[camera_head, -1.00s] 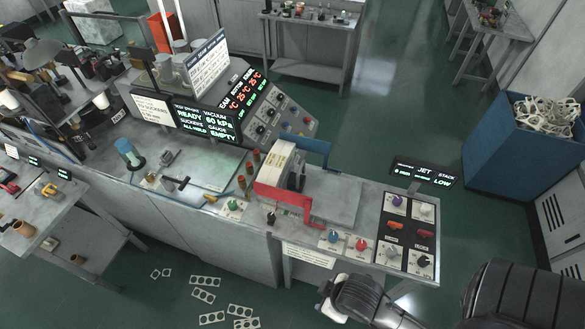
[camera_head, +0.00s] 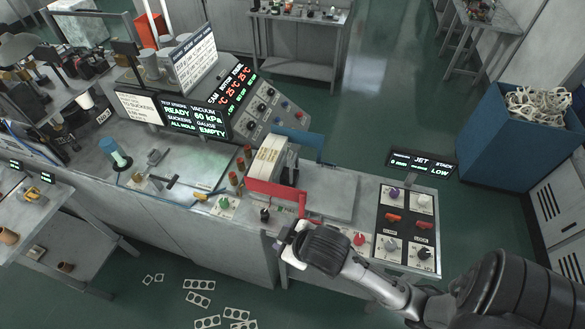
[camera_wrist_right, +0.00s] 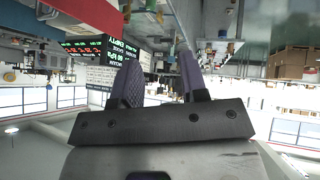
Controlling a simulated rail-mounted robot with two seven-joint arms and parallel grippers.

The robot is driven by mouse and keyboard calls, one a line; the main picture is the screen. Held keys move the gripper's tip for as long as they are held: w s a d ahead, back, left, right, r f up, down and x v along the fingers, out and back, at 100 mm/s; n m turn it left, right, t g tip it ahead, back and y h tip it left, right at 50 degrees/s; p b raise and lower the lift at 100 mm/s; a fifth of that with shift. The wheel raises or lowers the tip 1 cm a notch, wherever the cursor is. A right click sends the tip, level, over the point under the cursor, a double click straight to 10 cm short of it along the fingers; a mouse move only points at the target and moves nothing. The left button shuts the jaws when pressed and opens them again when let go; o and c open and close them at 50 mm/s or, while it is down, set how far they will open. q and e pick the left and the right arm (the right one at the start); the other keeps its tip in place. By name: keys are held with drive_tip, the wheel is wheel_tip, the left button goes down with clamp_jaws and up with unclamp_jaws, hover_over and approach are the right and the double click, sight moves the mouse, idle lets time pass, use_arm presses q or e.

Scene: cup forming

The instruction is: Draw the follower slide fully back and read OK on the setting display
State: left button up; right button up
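A small black display (camera_head: 422,163) stands at the right of the bench; it shows JET, STACK and LOW, the smaller text is hard to read, and I see no OK on it. A cream block with a red front bar (camera_head: 272,190) and a blue rear piece (camera_head: 300,142) sits on the bench beside a bare grey plate (camera_head: 335,193); I cannot tell which part is the follower slide. My right gripper (camera_head: 290,238) is at the bench's front edge, near the red bar's lower end. In the right wrist view its fingers (camera_wrist_right: 158,82) are apart and empty. My left gripper is not in view.
A black-handled knob (camera_head: 265,215) and a green button (camera_head: 224,203) lie left of my right gripper. A control panel (camera_head: 406,225) with several knobs is to the right. Large displays (camera_head: 197,118) stand behind. A blue bin (camera_head: 500,150) stands on the floor at far right.

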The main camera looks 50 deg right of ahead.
drive_tip(key=w+d+r+n+t+h+b, duration=0.1)
drive_tip(key=w+d+r+t+b, duration=0.2)
drive_tip(key=w, duration=0.4)
drive_tip(key=w+d+r+n+t+h+b, duration=0.1)
drive_tip(key=w+d+r+b, duration=0.2)
drive_tip(key=w+r, duration=0.3)
wheel_tip(320, 180, up, 2)
drive_tip(key=m+g+h+b, duration=0.2)
drive_tip(key=m+g+b, duration=0.3)
hover_over(293, 164)
drive_tip(key=d+f+m+g+y, duration=0.2)
drive_tip(key=d+f+m+g, duration=0.1)
drive_tip(key=f+m, duration=0.15)
drive_tip(key=a+f+m+y, duration=0.1)
drive_tip(key=f+m, duration=0.2)
drive_tip(key=f, duration=0.2)
drive_tip(key=a+f+m+g+y, duration=0.1)
drive_tip(key=f+m, duration=0.2)
drive_tip(key=f, duration=0.2)
drive_tip(key=f+m+g+y, duration=0.1)
drive_tip(key=f+m, duration=0.2)
drive_tip(key=f, duration=0.3)
drive_tip(key=shift+s+a+y, duration=0.25)
drive_tip(key=shift+a+y, duration=0.05)
drive_tip(key=shift+a, duration=0.1)
drive_tip(key=shift+p+x, duration=0.3)
drive_tip(key=shift+x, duration=0.45)
drive_tip(key=shift+f, duration=0.1)
